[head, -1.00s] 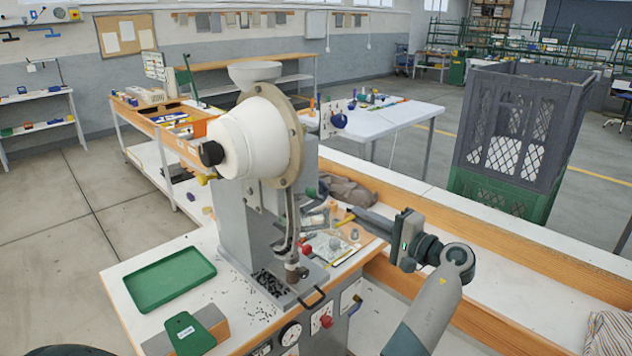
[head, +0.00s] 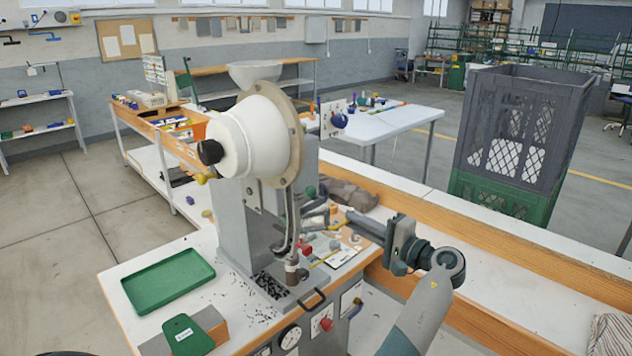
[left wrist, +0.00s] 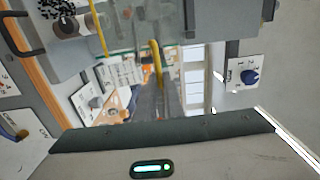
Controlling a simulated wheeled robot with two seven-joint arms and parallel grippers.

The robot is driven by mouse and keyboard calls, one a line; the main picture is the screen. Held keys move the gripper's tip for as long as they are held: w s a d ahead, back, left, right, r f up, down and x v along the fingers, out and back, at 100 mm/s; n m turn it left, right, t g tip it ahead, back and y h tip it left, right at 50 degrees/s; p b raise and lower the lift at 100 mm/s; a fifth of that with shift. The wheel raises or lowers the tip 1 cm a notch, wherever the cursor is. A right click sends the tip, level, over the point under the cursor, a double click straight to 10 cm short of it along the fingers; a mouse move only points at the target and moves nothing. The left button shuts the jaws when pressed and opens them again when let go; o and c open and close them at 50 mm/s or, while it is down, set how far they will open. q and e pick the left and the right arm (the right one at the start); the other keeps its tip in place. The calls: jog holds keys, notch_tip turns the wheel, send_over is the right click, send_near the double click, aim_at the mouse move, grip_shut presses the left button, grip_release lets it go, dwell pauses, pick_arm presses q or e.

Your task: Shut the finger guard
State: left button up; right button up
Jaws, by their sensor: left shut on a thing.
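The eyelet press (head: 240,215) stands on the bench, with a white drum and a funnel on top. The finger guard seems to be a clear panel with yellow edges (head: 325,258) on the right side of the press; its clear part is hard to make out. My left gripper (head: 358,222) reaches in from the right and is shut on the guard's yellow bar. In the left wrist view this bar (left wrist: 156,64) stands at the fingertips, beside the clear panel. The guard is still apart from the press column at its yellow lower edge. My right gripper is not in view.
A green tray (head: 160,280) and a green-topped block (head: 185,334) lie on the bench left of the press. Small dark eyelets (head: 270,284) lie at the press base. A large crate (head: 520,135) stands behind at right.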

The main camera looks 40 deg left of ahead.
pick_arm(q)
jog(key=shift+f, duration=0.1)
jog(key=shift+a+f+b, duration=0.3)
jog(key=shift+a+f, duration=0.05)
jog(key=shift+a, duration=0.45)
jog(key=shift+a+f, duration=0.1)
jog(key=shift+o, duration=0.2)
jog(key=shift+w+a, duration=0.1)
jog(key=shift+a, duration=0.2)
jog(key=o, duration=0.7)
jog(key=shift+a, duration=0.15)
jog(key=d+b, duration=0.1)
jog(key=d, duration=0.8)
jog(key=shift+s, duration=0.35)
dwell(0.3)
